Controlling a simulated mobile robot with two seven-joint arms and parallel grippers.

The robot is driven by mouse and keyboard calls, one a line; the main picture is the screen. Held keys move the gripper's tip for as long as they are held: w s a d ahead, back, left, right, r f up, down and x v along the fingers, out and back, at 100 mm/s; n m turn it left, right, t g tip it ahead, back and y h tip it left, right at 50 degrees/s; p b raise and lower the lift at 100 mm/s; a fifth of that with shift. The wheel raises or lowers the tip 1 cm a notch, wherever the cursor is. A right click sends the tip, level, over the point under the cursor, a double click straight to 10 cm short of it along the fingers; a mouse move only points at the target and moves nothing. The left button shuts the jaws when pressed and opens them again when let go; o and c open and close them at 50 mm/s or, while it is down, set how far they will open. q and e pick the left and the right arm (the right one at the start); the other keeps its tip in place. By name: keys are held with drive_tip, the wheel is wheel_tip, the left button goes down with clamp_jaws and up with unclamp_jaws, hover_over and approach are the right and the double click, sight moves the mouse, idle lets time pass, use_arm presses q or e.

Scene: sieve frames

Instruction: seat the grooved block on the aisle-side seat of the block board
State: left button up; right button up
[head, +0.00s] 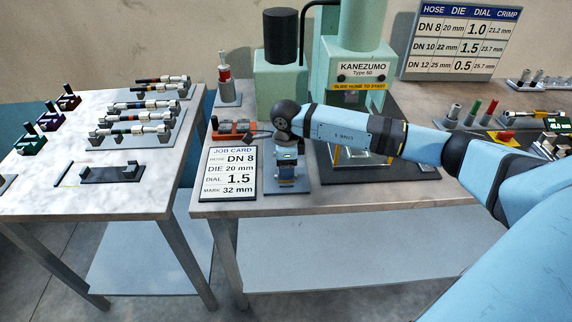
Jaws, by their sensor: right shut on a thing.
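My right gripper (287,168) comes in from the right and points down over the grey block board (287,203), just right of the job card. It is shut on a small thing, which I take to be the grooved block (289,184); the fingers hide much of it. The block is low over the board, but I cannot tell whether it touches a seat. The board's seats are mostly hidden behind the gripper and block. My left gripper is not in view.
The job card (228,174) stands left of the board, close by. The green press (362,80) is behind my right forearm. An orange item (233,128) lies behind the card. The left table (60,200) holds hose assemblies on racks (133,135). A gap separates the tables.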

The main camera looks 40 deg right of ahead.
drive_tip(key=shift+f+b, duration=0.45)
drive_tip(key=shift+f, duration=0.05)
idle(0.6)
drive_tip(key=o, duration=1.3)
drive_tip(key=shift+o, duration=0.2)
wheel_tip(320, 180, up, 14)
drive_tip(key=b, duration=0.1)
drive_tip(key=shift+f, duration=0.1)
